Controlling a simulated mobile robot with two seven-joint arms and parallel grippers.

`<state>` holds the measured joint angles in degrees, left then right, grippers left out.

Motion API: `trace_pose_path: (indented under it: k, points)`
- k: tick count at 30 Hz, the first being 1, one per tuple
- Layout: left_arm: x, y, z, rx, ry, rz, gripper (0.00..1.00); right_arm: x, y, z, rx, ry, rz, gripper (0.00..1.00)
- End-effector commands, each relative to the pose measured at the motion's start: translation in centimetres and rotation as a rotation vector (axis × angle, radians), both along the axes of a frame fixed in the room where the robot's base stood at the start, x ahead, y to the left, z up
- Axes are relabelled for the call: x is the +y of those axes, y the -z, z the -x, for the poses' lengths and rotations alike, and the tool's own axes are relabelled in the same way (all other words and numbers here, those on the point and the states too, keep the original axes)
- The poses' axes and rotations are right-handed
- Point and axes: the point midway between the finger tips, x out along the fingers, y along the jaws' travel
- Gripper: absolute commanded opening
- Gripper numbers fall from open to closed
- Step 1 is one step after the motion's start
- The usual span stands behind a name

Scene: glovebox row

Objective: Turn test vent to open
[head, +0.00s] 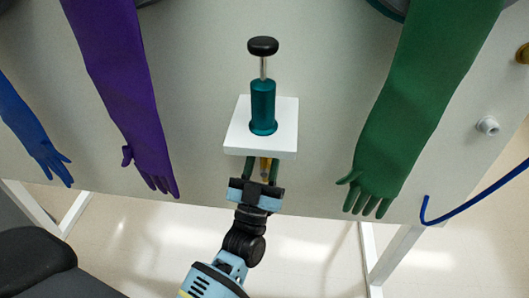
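A small yellow-orange part (265,167) shows just below the front edge of a white shelf (238,136); it may be the test vent, but its shape and setting cannot be read. My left gripper (262,167) comes up from below, with its two fingers apart on either side of this part. A gap shows between the left finger and the part; whether the right finger touches it I cannot tell. The fingertips reach the shelf's lower edge, and the shelf may hide some of the part. My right gripper is not in view.
A teal cylinder (263,105) with a black knob (263,46) stands on the shelf. Purple (115,85), blue (32,135) and green (415,105) gloves hang from the pale panel. A blue hose (470,203) and grey fitting (488,126) are at right. Floor shows below.

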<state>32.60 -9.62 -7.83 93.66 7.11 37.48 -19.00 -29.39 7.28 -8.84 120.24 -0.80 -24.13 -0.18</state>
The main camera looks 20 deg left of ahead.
Motion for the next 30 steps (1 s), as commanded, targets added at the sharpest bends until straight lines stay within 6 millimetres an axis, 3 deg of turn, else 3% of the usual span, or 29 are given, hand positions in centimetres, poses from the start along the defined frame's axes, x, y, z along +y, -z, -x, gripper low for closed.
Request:
trace_pose_path:
  k: [13,30]
  points:
    - [-0.5,4.1,5.0,0.002,0.000,0.000,0.35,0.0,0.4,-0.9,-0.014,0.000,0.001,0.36]
    - [-0.6,4.4,5.6,0.000,0.000,0.000,0.35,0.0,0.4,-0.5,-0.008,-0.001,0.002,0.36]
